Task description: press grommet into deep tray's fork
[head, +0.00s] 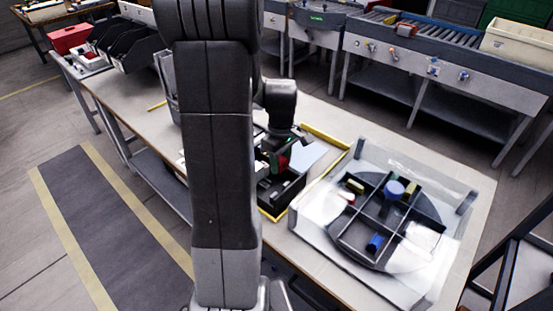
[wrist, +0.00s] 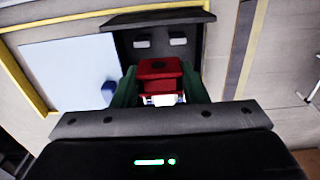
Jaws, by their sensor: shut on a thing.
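My gripper (wrist: 158,90) is shut on a red stepped block with a dark round spot, taken as the grommet (wrist: 158,68). Its green fingers sit on either side of the block. A white and bluish part shows just behind the block, close to my gripper. The black deep tray (wrist: 127,48) lies beyond the block, with two small pale pads on its floor. In the head view, the red grommet (head: 283,162) shows at my gripper (head: 277,155), above the black tray (head: 285,196). I cannot make out the fork, nor whether the grommet touches the tray.
A pale blue sheet (head: 306,155) lies beside the tray inside yellow tape (head: 327,138). A small dark blue object (wrist: 108,92) is at the sheet's edge. To the right, a clear-walled box (head: 455,252) holds a round divided tray (head: 345,238) with small parts.

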